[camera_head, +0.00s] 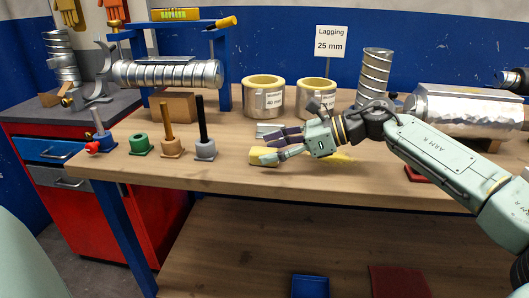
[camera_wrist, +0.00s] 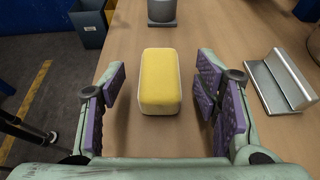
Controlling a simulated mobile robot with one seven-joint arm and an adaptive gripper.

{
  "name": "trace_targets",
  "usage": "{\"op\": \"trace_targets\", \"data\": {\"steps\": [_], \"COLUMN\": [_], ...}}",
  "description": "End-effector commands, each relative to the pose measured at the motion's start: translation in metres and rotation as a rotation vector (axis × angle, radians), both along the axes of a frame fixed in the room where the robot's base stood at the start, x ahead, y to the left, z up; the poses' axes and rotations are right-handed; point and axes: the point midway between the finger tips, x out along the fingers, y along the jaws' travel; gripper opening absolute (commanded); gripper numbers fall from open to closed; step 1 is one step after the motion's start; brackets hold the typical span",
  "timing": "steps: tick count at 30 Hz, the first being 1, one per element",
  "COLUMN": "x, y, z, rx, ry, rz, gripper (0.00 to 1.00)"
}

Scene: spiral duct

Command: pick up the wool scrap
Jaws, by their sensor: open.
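The wool scrap (camera_wrist: 160,80) is a yellow block with pale sides, lying flat on the wooden bench. In the head view the scrap (camera_head: 260,157) shows at the fingertips of my gripper (camera_head: 274,147), low over the bench. Part of it is hidden there by the fingers.
A silver angled metal piece (camera_wrist: 278,82) lies close to the right finger. A grey rod base (camera_wrist: 162,11) stands beyond the scrap; it bears a black rod (camera_head: 203,120). Two lagging rings (camera_head: 263,104) stand behind. The bench's left edge is near.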

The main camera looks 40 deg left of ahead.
Motion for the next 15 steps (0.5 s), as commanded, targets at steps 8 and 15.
{"op": "trace_targets", "data": {"steps": [8, 15], "x": [-0.011, -0.011], "y": [0.019, 0.019], "z": [-0.008, -0.008], "rx": [0.002, 0.002], "ry": [0.000, 0.000], "rz": [-0.002, -0.002], "gripper": [0.57, 0.51]}}
